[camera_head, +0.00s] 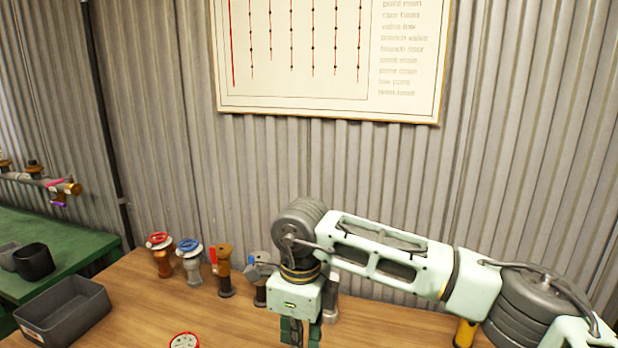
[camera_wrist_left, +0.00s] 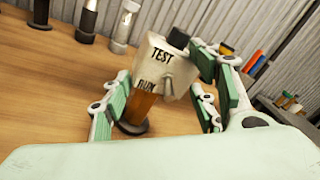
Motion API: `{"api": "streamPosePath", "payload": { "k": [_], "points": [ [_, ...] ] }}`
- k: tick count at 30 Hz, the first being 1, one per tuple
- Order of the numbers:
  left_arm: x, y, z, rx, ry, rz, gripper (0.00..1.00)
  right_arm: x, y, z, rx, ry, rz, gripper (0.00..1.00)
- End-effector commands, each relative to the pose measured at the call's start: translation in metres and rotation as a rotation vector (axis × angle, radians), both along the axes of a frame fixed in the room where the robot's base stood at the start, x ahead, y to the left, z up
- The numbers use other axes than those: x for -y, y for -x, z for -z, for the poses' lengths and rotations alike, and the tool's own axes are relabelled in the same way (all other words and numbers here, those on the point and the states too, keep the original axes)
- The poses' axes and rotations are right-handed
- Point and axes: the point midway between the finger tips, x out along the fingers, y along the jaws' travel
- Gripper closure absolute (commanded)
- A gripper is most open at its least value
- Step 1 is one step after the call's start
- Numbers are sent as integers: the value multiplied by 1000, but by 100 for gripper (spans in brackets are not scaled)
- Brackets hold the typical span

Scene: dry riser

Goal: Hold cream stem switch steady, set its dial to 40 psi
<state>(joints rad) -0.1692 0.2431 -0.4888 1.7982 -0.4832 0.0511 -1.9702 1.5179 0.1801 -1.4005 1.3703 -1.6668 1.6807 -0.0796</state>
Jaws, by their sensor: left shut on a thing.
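In the left wrist view the cream stem switch (camera_wrist_left: 158,62) has a cream head marked TEST and RUN on an orange stem (camera_wrist_left: 140,104) with a dark round foot. A black knob (camera_wrist_left: 179,38) sits at its upper right. My left gripper (camera_wrist_left: 160,98) is shut on the switch, its green fingers on either side of it. No dial setting can be read. In the head view an arm comes in from the right; its gripper (camera_head: 300,332) points down at the bottom edge, its fingertips cut off. The left gripper cannot be made out there.
Several valves stand along the wall, among them one with a red handwheel (camera_head: 160,250) and one with a blue (camera_head: 189,258). A grey bin (camera_head: 62,312) is at left. A red-and-white round part (camera_head: 184,341) is cut off below. Bare wood (camera_head: 135,310) lies between.

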Motion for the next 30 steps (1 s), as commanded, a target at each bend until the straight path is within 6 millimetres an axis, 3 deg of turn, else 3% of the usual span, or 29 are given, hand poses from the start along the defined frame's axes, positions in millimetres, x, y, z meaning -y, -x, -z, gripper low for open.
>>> {"api": "streamPosePath", "payload": {
  "k": [1,7,21,30],
  "points": [
    [-2,1,9,-15,-14,-5,87,1,4,-1,2,2,-1,100],
    [-2,1,9,-15,-14,-5,87,0,9,8,-1,3,2,100],
    [-2,1,9,-15,-14,-5,87,-2,7,61,-1,2,2,100],
    [-2,1,9,-14,-15,-5,87,-2,8,71,-3,2,1,100]
  ]
}}
